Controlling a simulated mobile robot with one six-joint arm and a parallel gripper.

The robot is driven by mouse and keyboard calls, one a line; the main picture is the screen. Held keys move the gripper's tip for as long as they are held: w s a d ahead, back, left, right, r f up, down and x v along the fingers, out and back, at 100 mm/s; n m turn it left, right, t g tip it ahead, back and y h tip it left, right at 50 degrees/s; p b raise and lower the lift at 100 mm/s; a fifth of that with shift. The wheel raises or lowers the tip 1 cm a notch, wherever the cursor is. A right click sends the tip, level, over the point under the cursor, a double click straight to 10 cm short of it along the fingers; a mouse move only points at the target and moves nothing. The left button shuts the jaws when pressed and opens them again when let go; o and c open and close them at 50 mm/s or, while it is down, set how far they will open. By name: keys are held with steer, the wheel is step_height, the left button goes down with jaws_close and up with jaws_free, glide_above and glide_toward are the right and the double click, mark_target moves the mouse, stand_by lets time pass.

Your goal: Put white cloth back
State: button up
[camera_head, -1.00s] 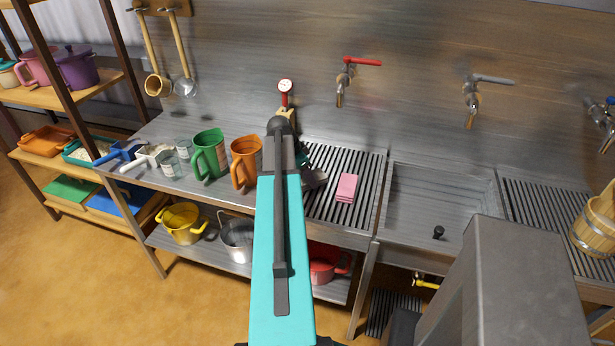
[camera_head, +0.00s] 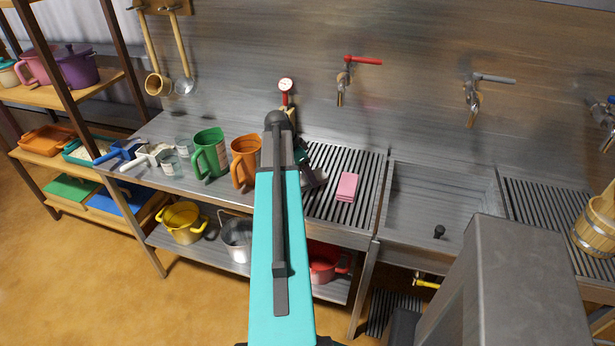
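I cannot make out a white cloth in the head view. A folded pink cloth or sponge (camera_head: 347,187) lies on the ribbed drainboard (camera_head: 330,212) left of the sink. My turquoise arm reaches up the middle of the view and covers part of the counter. My gripper (camera_head: 312,178) shows only as dark grey parts behind the arm, over the left side of the drainboard and left of the pink piece. Its fingertips are mostly hidden, so I cannot tell whether it is open or holds anything.
An orange jug (camera_head: 245,160), a green jug (camera_head: 209,153), glass jars and scoops stand on the counter to the left. The sink (camera_head: 440,195) is right of the drainboard, with a wooden bucket (camera_head: 596,220) beyond. A red-handled tap (camera_head: 345,80) projects from the wall.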

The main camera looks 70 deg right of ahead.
steer(key=b+v, duration=0.2)
steer(key=v, duration=0.8)
steer(key=shift+r, duration=0.2)
steer(key=shift+r, duration=0.1)
stand_by(0.6)
